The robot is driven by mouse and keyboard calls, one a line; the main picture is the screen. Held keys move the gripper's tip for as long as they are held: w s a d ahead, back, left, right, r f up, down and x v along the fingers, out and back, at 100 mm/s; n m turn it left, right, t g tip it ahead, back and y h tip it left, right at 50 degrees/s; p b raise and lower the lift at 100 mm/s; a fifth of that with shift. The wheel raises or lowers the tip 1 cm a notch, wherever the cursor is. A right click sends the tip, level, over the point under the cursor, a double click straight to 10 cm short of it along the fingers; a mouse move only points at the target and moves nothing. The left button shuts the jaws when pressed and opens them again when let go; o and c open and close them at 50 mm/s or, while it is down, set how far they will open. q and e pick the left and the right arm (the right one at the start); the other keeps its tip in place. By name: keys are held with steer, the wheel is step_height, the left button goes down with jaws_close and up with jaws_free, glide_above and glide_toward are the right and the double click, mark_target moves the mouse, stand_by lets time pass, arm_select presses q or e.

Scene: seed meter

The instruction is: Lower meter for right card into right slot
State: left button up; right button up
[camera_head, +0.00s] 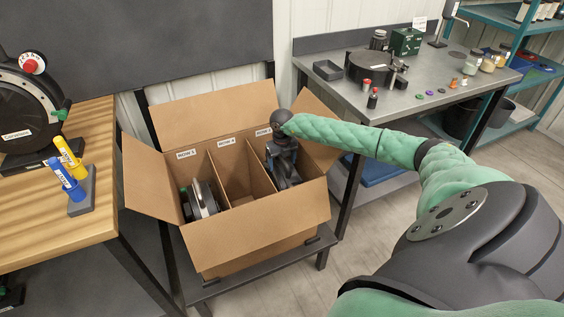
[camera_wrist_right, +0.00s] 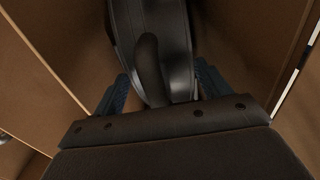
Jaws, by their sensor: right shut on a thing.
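An open cardboard box (camera_head: 245,225) is divided into three slots with small labels on the back wall. My right gripper (camera_head: 284,180) reaches down into the right slot. In the right wrist view, its blue-padded fingers (camera_wrist_right: 160,92) are shut on a dark, rounded meter (camera_wrist_right: 180,30) by its raised grip. Cardboard walls stand on both sides of it. The meter's lower edge and whether it touches the slot floor are hidden. The middle slot (camera_head: 235,180) looks empty. Another meter (camera_head: 203,200) stands in the left slot. My left gripper is not in view.
The box stands on a dark stand (camera_head: 250,285) with its flaps spread outward. A wooden table (camera_head: 55,225) at left carries a large round machine (camera_head: 30,105) and blue and yellow markers (camera_head: 68,170). A grey bench (camera_head: 445,115) with jars and tools stands at back right.

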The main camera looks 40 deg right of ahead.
steer(key=shift+f+b, duration=0.3)
steer(key=shift+f, duration=0.05)
stand_by(0.6)
steer(key=o, duration=2)
steer(key=shift+o, duration=0.4)
steer(key=shift+f, duration=0.15)
steer(key=shift+r+p, duration=2.75)
steer(key=shift+r, duration=3.35)
